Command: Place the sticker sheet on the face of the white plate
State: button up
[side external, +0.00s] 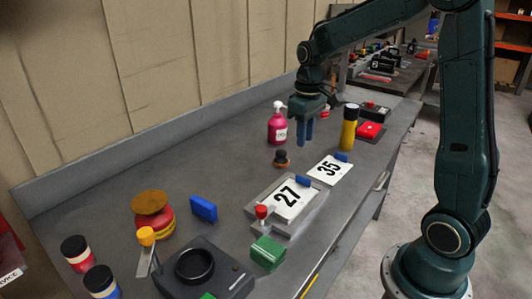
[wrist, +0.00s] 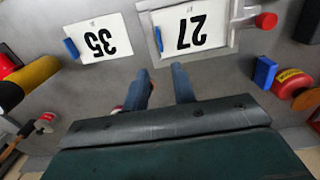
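A white rectangle printed 27 (side external: 290,198) lies in a grey raised frame (side external: 262,205) with a blue tab at one edge; it also shows in the wrist view (wrist: 207,30). A white sheet printed 35 (side external: 322,172), also with a blue tab, lies flat on the bench beside the frame and shows in the wrist view (wrist: 80,46). I cannot tell for sure which is the sticker sheet and which the plate. My gripper (side external: 305,142) points down above the bench, behind both; its two blue fingers (wrist: 160,75) are apart with nothing visible between them.
A pink bottle (side external: 277,128), a yellow-and-black cylinder (side external: 349,130) and a small brown-black knob (side external: 282,158) stand near my gripper. The frame carries a red knob (side external: 261,212). A blue block (side external: 203,208), green block (side external: 267,252) and several jars stand at the near end.

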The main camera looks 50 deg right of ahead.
jog(key=shift+r, duration=0.1)
jog(key=s+a+r+t, duration=0.2)
jog(key=s+a+r, duration=0.2)
jog(key=s, duration=0.5)
jog(key=s+a+r+t, duration=0.3)
jog(key=s+a, duration=0.5)
jog(key=s, duration=0.1)
jog(key=shift+s+a+r+t, duration=0.15)
jog(key=shift+s+r+t, duration=0.15)
jog(key=shift+s+r, duration=0.1)
